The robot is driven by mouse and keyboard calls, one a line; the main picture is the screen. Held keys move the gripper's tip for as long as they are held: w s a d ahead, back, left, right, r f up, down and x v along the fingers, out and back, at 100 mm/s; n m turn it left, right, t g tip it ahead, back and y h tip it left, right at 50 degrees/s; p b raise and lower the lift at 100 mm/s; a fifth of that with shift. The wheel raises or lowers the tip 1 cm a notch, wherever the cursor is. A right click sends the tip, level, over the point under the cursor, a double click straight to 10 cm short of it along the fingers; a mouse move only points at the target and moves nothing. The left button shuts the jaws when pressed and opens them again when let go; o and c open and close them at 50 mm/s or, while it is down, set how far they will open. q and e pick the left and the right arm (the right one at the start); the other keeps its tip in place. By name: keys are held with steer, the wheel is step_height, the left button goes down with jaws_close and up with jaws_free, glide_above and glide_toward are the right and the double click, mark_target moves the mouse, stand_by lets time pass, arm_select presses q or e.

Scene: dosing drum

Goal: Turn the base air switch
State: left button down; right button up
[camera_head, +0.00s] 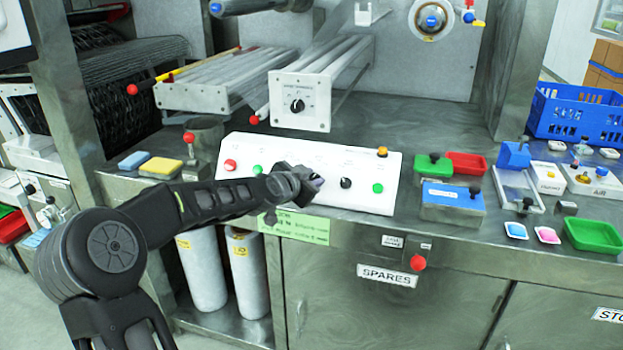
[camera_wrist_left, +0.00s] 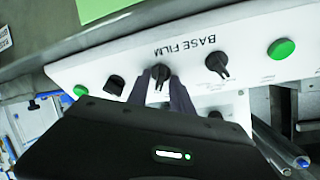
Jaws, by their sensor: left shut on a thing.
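The sloped white control panel (camera_head: 330,165) stands on the steel bench and carries a row of buttons and black knobs. My left gripper (camera_head: 312,180) reaches in from the left and covers the middle of the panel. In the left wrist view its two fingers (camera_wrist_left: 165,88) are on either side of a black knob (camera_wrist_left: 160,74) and shut on it. The lettering BASE FILM (camera_wrist_left: 185,47) reads upside down there. Another black knob (camera_wrist_left: 217,65) and a wedge-shaped black knob (camera_wrist_left: 114,85) flank the held one. I cannot read which label belongs to the held knob. My right gripper is not in view.
A red button (camera_head: 230,164) is at the panel's left. Sponges (camera_head: 160,167) and a blue-topped box (camera_head: 452,200) stand beside the panel.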

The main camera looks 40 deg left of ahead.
arm_select(q)
steer(key=shift+n+b, duration=0.35)
steer(key=shift+n, duration=0.15)
steer(key=shift+d+n+y, duration=0.1)
steer(key=shift+n+y, duration=0.3)
steer(key=shift+n, duration=0.3)
steer(key=shift+w+d+r+n+y, duration=0.15)
steer(key=shift+n+y, duration=0.15)
steer(key=shift+n, duration=0.5)
steer(key=shift+r+n+p, duration=0.1)
steer(key=shift+n+p, duration=0.2)
steer(key=shift+n, duration=0.8)
steer(key=shift+n+g+y+p, duration=0.3)
steer(key=shift+n+y+p, duration=0.2)
steer(key=shift+n+p, duration=0.45)
steer(key=n+y+p, duration=0.1)
steer(key=n+p, duration=0.1)
steer(key=n, duration=0.2)
steer(key=shift+g, duration=0.3)
steer(key=shift+n+y+p, duration=0.3)
steer(key=shift+n+p, duration=0.15)
steer(key=shift+n, duration=0.4)
steer(key=shift+a+f, duration=0.2)
